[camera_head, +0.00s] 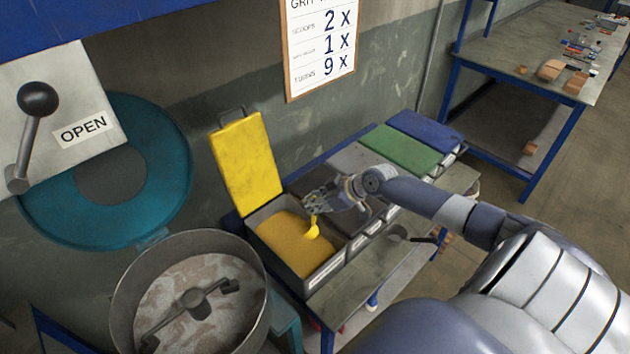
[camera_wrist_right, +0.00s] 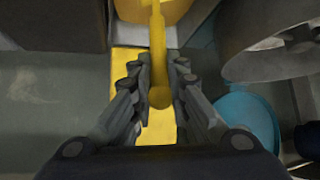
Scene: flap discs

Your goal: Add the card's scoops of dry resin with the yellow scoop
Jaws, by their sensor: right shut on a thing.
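My right gripper (camera_head: 318,199) is shut on the yellow scoop (camera_head: 311,230), above the open resin bin. In the right wrist view the scoop's handle (camera_wrist_right: 158,60) runs between the fingers (camera_wrist_right: 160,85). The bin (camera_head: 308,277) holds yellow-brown dry resin (camera_head: 288,240), and its yellow lid (camera_head: 246,165) stands up behind it. I cannot tell whether the scoop touches the resin or carries any. The card (camera_head: 320,45) on the wall reads scoops 2 x, a second line 1 x, and turns 9 x. The mixer drum (camera_head: 122,307) is open at the lower left, with pale mottled material inside. My left gripper is not in view.
Bins with grey, green (camera_head: 405,148) and blue (camera_head: 425,130) lids stand right of the resin bin. A metal scoop with a dark handle (camera_head: 423,240) lies on the bench in front. The teal drum lid (camera_head: 165,170) and a lever marked OPEN (camera_head: 38,100) are at the left.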

